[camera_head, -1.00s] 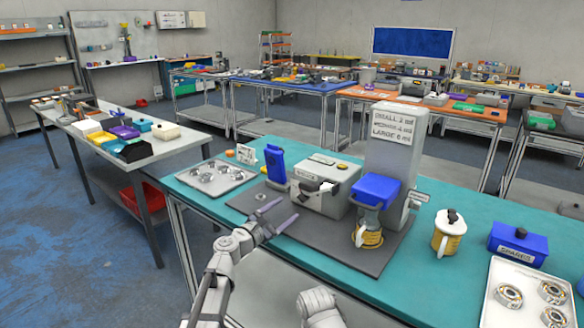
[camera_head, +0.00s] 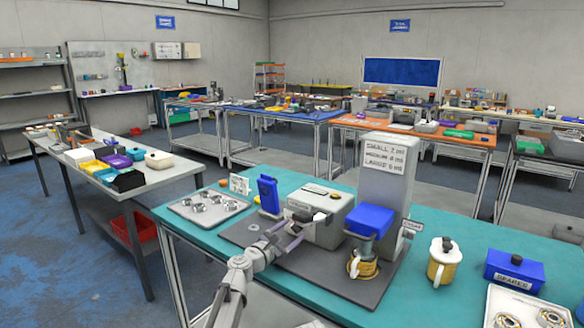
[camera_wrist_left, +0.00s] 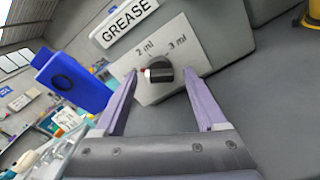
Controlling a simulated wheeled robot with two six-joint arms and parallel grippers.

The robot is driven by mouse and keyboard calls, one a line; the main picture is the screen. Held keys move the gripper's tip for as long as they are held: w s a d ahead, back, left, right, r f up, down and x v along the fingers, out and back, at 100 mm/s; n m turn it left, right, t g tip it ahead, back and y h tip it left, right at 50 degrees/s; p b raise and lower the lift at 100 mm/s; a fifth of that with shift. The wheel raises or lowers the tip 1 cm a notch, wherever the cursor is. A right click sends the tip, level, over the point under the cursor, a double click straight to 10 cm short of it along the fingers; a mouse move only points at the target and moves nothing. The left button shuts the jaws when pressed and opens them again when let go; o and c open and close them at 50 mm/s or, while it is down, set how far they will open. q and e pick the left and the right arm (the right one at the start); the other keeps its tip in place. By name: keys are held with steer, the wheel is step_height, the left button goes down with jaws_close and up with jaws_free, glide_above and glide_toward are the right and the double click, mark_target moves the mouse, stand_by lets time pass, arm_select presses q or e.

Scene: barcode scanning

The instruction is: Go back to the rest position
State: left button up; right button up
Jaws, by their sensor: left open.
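My left gripper (camera_head: 303,232) is open and empty in the head view, in front of the grey grease dispenser box (camera_head: 328,235). In the left wrist view its two purple fingers (camera_wrist_left: 160,88) are spread apart, with the dispenser's black dial knob (camera_wrist_left: 159,70) showing between their tips. The dial plate reads 2 ml and 3 ml, and a GREASE label (camera_wrist_left: 124,23) sits above it. I cannot tell whether the fingers touch the knob. My right gripper is not in view.
A blue holder (camera_head: 268,195) stands left of the dispenser; it also shows in the left wrist view (camera_wrist_left: 72,82). A tall grey column (camera_head: 384,170) with a blue block (camera_head: 371,220) and a yellow cup (camera_head: 362,266) stands right. A metal-parts tray (camera_head: 208,207) lies left.

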arm_select(q)
steer(key=v, duration=0.7)
steer(key=shift+s, duration=0.2)
steer(key=shift+w+a, duration=0.1)
steer(key=shift+w, duration=0.1)
steer(key=x, duration=0.6)
steer(key=shift+w, duration=0.35)
steer(key=shift+w+d, duration=0.15)
steer(key=shift+d, duration=0.3)
steer(key=m, duration=0.3)
steer(key=shift+a, duration=0.1)
steer(key=m, duration=0.9)
steer(key=shift+r, duration=0.1)
steer(key=v, duration=0.7)
steer(key=shift+s+a, duration=0.15)
steer(key=shift+s, duration=0.1)
